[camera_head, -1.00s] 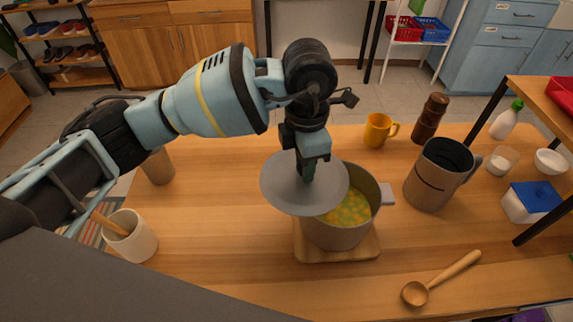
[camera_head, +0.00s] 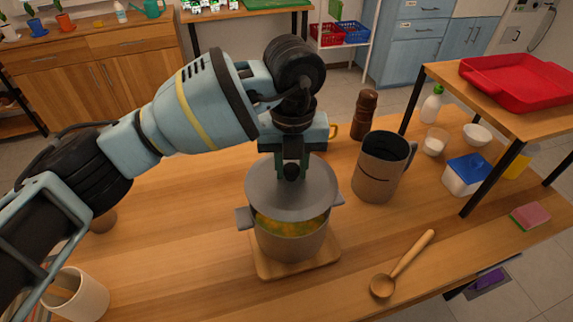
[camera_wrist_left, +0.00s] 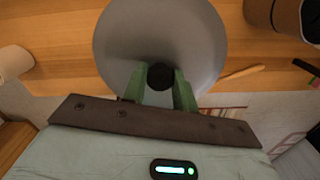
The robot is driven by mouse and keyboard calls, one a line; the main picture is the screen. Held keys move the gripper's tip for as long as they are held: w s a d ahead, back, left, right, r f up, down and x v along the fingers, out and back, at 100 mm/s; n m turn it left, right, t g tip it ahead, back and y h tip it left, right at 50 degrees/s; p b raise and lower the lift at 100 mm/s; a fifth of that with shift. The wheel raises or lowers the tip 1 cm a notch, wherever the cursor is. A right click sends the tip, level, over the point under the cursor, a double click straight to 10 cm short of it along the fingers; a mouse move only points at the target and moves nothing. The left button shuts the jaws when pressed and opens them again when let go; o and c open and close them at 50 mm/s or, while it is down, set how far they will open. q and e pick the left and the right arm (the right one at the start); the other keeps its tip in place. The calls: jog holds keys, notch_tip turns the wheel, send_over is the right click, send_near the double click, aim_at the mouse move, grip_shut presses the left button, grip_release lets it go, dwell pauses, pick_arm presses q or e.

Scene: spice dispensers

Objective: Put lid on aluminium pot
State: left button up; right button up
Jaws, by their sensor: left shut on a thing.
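The aluminium pot (camera_head: 290,243) stands on a wooden board (camera_head: 283,272), with yellow-green contents showing in the gap at its front. My left gripper (camera_head: 291,172) is shut on the black knob of the grey lid (camera_head: 262,187). The lid is over the pot, tilted, with its back part higher than the front in the head view, and the front of the opening is uncovered. Whether the lid touches the rim I cannot tell. The wrist view shows the green fingers (camera_wrist_left: 160,80) around the knob and the lid (camera_wrist_left: 160,35) covering the pot from sight. My right gripper is not in view.
A tall grey-brown jug (camera_head: 378,170) stands right of the pot, with a pepper mill (camera_head: 364,115) behind it. A wooden spoon (camera_head: 403,265) lies at the front right. A cream cup (camera_head: 75,296) is at the front left.

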aim_at(291, 183)
pick_arm(q)
jog(key=shift+f, duration=0.15)
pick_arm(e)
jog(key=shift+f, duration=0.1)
